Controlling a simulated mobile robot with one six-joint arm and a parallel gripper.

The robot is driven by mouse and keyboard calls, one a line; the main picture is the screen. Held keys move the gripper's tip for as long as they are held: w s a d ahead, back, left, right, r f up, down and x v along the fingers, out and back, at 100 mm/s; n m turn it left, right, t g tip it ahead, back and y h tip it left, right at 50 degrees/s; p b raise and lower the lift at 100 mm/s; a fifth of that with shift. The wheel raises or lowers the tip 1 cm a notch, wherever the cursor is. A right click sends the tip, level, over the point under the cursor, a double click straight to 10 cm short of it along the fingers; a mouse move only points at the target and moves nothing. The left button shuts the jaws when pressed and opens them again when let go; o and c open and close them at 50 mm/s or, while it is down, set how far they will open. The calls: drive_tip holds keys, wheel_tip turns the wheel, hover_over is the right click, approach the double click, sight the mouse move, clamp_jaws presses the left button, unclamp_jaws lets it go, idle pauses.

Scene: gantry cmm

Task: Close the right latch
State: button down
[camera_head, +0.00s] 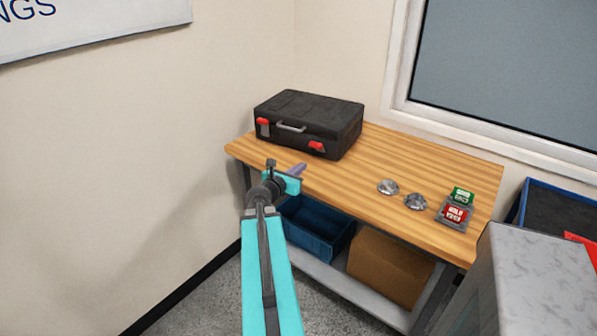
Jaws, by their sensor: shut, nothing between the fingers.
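A black hard case (309,122) lies flat on the wooden workbench, its lid down. Its front has a grey handle (291,127) between two red latches. The right latch (316,146) is near the front right corner. The left latch (262,122) is near the front left corner, with a grey part showing below it. The picture is too small to tell how far either latch is swung. My gripper (299,170) is in front of the case, below and left of the right latch and apart from it. Its fingers look shut and empty.
The workbench (345,180) is clear between the case and two metal parts (388,187) (416,202). A red and green device (456,208) stands at the right. A blue bin (315,228) and a cardboard box (388,266) sit on the shelf below. Walls close the left and back.

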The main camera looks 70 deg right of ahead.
drive_tip(key=d, duration=0.4)
drive_tip(key=shift+s+d+f+p, duration=0.2)
drive_tip(key=shift+f+p, duration=0.2)
drive_tip(key=shift+s+d+r+p, duration=0.1)
drive_tip(key=shift+d+r+p, duration=0.25)
drive_tip(key=shift+d, duration=0.35)
drive_tip(key=shift+s+d+r+p, duration=0.1)
drive_tip(key=shift+d+r+p, duration=0.2)
drive_tip(key=shift+d, duration=0.35)
drive_tip(key=shift+s+d+r+p, duration=0.1)
drive_tip(key=shift+d+r+p, duration=0.25)
drive_tip(key=shift+d, duration=0.35)
